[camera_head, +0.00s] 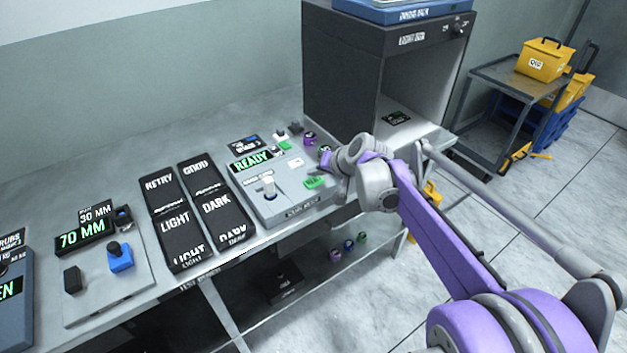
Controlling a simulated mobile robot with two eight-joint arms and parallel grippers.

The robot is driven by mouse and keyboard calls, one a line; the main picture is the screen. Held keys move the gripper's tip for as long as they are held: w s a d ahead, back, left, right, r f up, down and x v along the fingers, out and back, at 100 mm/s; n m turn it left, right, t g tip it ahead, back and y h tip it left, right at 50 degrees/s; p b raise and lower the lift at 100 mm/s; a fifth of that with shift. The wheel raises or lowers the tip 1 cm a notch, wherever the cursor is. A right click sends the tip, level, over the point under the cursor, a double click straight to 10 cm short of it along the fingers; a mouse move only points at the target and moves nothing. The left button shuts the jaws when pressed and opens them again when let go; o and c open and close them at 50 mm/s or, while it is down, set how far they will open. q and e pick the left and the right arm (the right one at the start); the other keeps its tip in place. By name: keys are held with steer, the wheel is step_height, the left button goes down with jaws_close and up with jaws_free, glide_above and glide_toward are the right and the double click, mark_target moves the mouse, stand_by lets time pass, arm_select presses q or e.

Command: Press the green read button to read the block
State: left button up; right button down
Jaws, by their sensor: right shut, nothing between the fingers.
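The grey reader unit (292,205) sits on the bench near the middle, with a lit display (250,162) that says READY. A green button (314,182) is on the right part of its top. A small white-topped piece (269,187) stands upright on the unit's left part; I cannot tell if it is the block. My right gripper (334,173) is shut and empty, just right of the green button. Its fingertips are small and partly hidden by the wrist, so I cannot tell if they touch the button. My left gripper is out of view.
Dark trays (215,205) marked RETRY, GOOD, LIGHT and DARK lie left of the reader. A gauge with a 70 MM display (83,237) is farther left. Small purple-ended spools (310,138) stand behind my gripper. A dark open-fronted booth (340,80) stands behind; a cart (500,75) is at right.

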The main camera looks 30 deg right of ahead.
mark_target(316, 183)
steer(key=shift+f, duration=0.15)
stand_by(0.7)
steer(key=shift+f, duration=0.3)
steer(key=shift+f+b, duration=0.4)
steer(key=shift+f, duration=0.05)
stand_by(0.6)
stand_by(0.3)
steer(key=shift+r+p, duration=0.8)
steer(key=shift+r, duration=0.1)
step_height(316, 183, up, 5)
steer(key=p, duration=0.4)
